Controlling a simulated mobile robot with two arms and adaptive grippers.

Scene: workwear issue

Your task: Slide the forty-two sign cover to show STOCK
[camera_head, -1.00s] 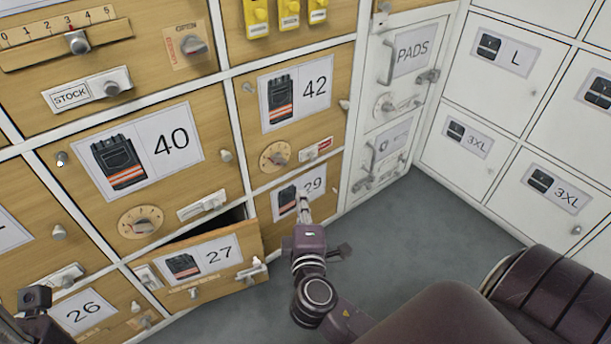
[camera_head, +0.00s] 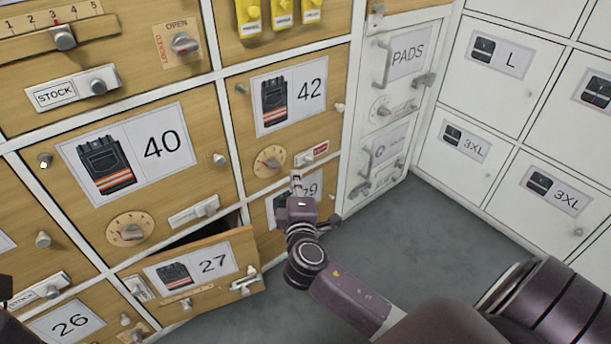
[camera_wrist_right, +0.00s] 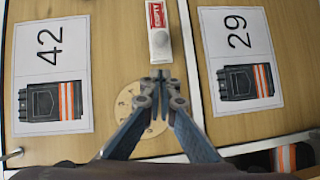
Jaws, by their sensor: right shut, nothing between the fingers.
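The 42 drawer (camera_head: 285,105) has a small white sign cover (camera_head: 304,160) at its lower right. A red label with small white lettering shows at the cover's right end; no STOCK word shows there. My right gripper (camera_head: 296,176) is shut and empty, just below the cover and in front of the 29 drawer's top edge. In the right wrist view the gripper (camera_wrist_right: 161,77) has its fingertips together, close to the cover's round knob (camera_wrist_right: 159,39) but apart from it in the picture. The red label (camera_wrist_right: 155,14) lies beyond the knob. My left gripper is not clearly in view.
A round dial (camera_head: 269,161) sits left of the cover; the wrist view shows its disc (camera_wrist_right: 128,103) partly behind my fingers. The 27 drawer (camera_head: 243,236) stands pulled open at lower left. A PADS door (camera_head: 408,52) is to the right. Grey floor (camera_head: 420,235) is clear.

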